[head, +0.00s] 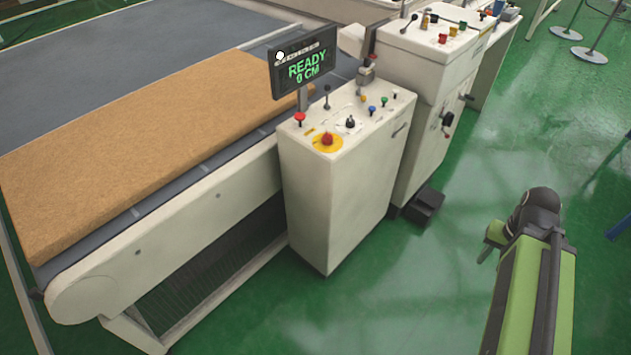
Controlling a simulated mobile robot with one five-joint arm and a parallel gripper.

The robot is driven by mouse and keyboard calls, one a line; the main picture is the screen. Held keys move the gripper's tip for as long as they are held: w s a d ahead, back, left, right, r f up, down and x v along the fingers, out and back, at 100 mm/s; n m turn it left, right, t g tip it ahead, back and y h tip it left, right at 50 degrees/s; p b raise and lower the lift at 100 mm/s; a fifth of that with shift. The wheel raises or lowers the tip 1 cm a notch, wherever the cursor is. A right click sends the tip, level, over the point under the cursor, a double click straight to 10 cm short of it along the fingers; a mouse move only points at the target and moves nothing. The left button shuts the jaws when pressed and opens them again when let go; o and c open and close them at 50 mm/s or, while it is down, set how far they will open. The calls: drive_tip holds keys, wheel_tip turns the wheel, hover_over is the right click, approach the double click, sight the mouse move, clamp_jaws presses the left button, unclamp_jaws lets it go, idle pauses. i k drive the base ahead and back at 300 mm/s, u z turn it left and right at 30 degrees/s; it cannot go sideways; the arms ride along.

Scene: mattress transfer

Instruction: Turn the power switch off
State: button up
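A white control cabinet (335,205) stands at the middle of the head view. Its sloped top carries a black rotary switch (350,122), a red mushroom button on a yellow disc (327,140), and several small coloured buttons and levers. A taller white cabinet (430,80) behind it has a dark rotary handle (447,120) on its side. No readable label shows which one is the power switch. My green and black arm is at the lower right, apart from both cabinets. The end of my arm (486,252) is mostly hidden behind its joint, and its fingers cannot be made out.
A display (304,68) above the front cabinet reads "READY 0 CM". A tan mattress (140,140) lies on the grey conveyor (130,222) at left. A black pedal box (424,207) sits on the floor by the cabinets. Green floor (455,255) is clear between cabinets and arm.

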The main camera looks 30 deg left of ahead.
sight(326, 139)
drive_tip(key=u, duration=1.05)
drive_tip(key=k, duration=0.9)
drive_tip(key=z, duration=0.1)
drive_tip(key=i, duration=1.6)
drive_tip(key=u, duration=0.45)
